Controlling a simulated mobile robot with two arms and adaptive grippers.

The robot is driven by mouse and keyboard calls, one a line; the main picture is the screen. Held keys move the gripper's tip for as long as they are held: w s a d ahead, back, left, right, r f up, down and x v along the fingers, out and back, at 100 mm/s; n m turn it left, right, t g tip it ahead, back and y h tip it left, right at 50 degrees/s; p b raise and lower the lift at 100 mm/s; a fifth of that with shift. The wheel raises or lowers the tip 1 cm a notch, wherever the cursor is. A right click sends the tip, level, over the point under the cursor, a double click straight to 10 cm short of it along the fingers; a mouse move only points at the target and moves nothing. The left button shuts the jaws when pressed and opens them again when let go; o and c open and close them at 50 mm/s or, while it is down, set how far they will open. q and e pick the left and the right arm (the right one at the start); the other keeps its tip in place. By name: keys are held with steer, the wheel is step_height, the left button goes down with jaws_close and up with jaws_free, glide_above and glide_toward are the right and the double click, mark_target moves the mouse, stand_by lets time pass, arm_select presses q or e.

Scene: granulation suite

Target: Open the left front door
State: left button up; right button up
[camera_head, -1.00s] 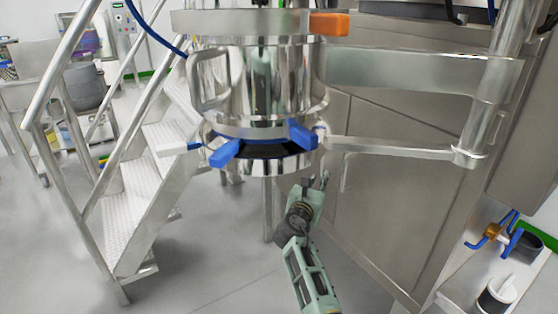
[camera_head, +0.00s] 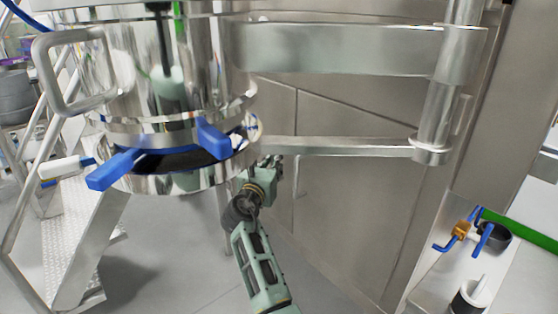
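The steel cabinet front (camera_head: 345,165) stands behind the vessel, with a vertical seam between its panels. The left front panel (camera_head: 275,105) is flat and looks shut; the vessel and bracket hide much of it. A thin vertical bar like a handle (camera_head: 299,178) stands near the seam, below the lower bracket arm. My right gripper (camera_head: 272,163), on a green arm rising from the bottom, is just left of this bar, under the vessel's right edge. Its fingers look apart and empty, and no contact shows. My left gripper is out of view.
A steel vessel (camera_head: 150,70) with blue levers (camera_head: 115,168) hangs at left on bracket arms (camera_head: 340,52) from a post (camera_head: 437,110). Metal stairs (camera_head: 85,245) stand at left. Floor is clear below.

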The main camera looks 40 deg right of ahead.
steer(key=shift+w+d, duration=0.1)
steer(key=shift+d, duration=0.05)
steer(key=shift+r, duration=0.2)
steer(key=shift+c, duration=0.5)
jaws_close()
